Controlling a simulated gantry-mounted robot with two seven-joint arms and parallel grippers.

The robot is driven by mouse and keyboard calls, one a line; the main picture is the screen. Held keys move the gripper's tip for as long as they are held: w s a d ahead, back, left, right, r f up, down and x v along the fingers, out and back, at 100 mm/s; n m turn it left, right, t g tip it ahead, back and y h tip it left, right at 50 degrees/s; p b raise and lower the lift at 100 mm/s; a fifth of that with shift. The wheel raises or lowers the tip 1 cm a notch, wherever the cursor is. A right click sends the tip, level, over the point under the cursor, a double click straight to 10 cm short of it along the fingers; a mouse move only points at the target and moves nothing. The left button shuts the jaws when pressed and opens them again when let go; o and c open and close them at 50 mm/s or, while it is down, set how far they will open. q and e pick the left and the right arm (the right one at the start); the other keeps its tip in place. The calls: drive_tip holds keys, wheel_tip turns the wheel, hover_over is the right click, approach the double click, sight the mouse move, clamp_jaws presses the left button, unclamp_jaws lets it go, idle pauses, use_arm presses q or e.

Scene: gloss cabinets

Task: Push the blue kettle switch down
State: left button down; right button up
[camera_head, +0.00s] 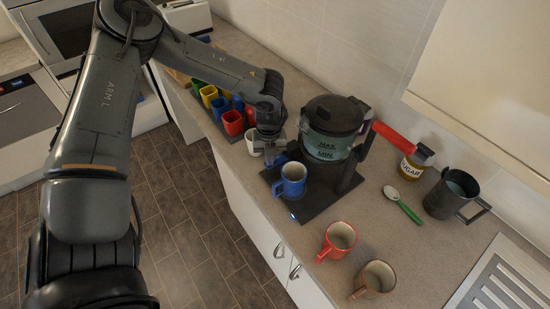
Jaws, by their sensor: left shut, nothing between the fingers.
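The kettle (330,130) has a black lid and a greenish see-through body marked MAX and MIN. It stands on a black base (318,207) on the counter. My right gripper is not in view.
A blue mug (291,179) stands in front of the kettle and a white mug (255,143) left of the gripper. Red (338,241) and brown (375,279) mugs, a green-handled spoon (404,206), a sugar jar (413,163) and a dark jug (452,194) stand to the right.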

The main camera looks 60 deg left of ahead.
use_arm(q)
drive_tip(key=shift+r, duration=0.1)
drive_tip(key=shift+r+p, duration=1.3)
drive_tip(key=shift+r, duration=0.9)
wheel_tip(320, 180, up, 4)
drive_tip(key=shift+r+p, duration=0.1)
drive_tip(key=shift+p, duration=1)
